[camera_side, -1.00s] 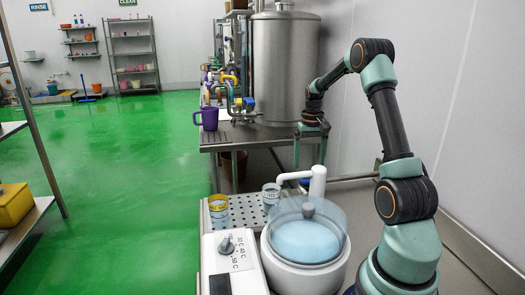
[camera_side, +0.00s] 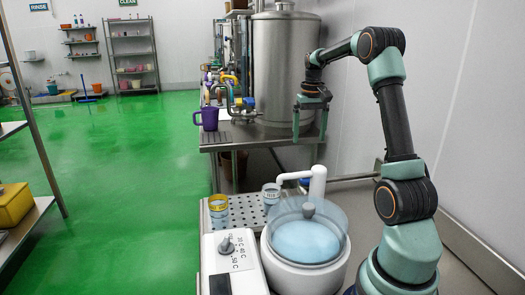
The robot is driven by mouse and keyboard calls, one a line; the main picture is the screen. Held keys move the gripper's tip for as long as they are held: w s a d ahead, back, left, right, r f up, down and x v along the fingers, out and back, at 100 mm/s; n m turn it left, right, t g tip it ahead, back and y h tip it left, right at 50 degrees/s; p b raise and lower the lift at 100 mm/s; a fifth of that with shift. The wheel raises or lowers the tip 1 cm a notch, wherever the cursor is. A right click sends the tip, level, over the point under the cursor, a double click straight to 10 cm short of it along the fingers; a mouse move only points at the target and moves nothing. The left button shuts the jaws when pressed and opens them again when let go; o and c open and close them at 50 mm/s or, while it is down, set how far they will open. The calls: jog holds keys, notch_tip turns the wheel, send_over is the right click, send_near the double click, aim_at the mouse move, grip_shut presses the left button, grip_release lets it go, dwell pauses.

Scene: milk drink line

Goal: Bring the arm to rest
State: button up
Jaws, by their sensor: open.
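My gripper (camera_side: 309,124) hangs from my raised arm, fingers pointing down, in front of the steel tank and over the right end of the steel bench. Its two green fingers are spread apart with nothing between them. My arm reaches up from the lower right and bends over toward the left. The gripper is above and well behind the white machine with the clear-lidded bowl. No object is in contact with the gripper that I can make out.
A white machine with a lidded bowl (camera_side: 307,240) and a control box (camera_side: 232,262) stand in front. Two cups, one yellow-rimmed (camera_side: 218,205) and one pale (camera_side: 271,192), are on a perforated tray (camera_side: 240,213). A purple jug (camera_side: 209,118) stands on the steel bench (camera_side: 255,140) by the tank (camera_side: 283,65).

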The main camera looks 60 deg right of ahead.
jog(key=w+a+r+n+t, duration=0.15)
jog(key=a+r, duration=0.25)
jog(key=a, duration=0.6)
jog(key=s+a+n+t, duration=0.2)
jog(key=s+a+n, duration=0.1)
jog(key=a, duration=0.9)
jog(key=s+a+n+t, duration=0.2)
jog(key=s+a+n, duration=0.1)
jog(key=a, duration=0.8)
jog(key=shift+a+f+n, duration=0.25)
jog(key=shift+a+n, duration=0.15)
jog(key=shift+n, duration=0.35)
